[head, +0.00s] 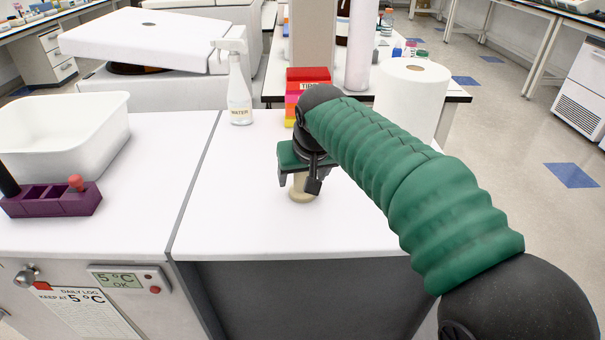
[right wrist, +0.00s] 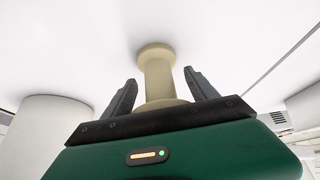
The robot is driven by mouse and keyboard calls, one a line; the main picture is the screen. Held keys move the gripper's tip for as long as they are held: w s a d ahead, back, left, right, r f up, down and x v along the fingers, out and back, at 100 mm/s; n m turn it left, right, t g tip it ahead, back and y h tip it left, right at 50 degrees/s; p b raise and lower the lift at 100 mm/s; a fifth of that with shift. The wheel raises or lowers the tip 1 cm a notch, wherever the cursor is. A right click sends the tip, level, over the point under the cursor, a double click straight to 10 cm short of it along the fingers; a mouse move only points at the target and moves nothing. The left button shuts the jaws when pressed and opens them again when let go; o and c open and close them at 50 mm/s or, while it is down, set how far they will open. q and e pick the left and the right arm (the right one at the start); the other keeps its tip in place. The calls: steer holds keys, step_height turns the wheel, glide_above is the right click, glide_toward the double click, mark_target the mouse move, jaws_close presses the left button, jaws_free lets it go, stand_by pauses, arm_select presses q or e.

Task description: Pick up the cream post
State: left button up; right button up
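The cream post (head: 301,188) stands upright on the white bench top in the head view, partly hidden behind my right gripper (head: 304,176). In the right wrist view the post (right wrist: 158,75) has a narrow stem with wider ends. My right gripper (right wrist: 160,92) is open, with one dark finger on each side of the post. A gap shows between the post and each finger. My left gripper is not in view.
A paper roll (head: 410,95), a red and yellow tips box (head: 308,77) and a water spray bottle (head: 238,92) stand behind the post. A purple rack (head: 52,203) and a white tub (head: 60,137) are at left. The bench top left of the post is clear.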

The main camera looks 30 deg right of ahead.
steer(key=shift+d, duration=0.15)
steer(key=c, duration=0.8)
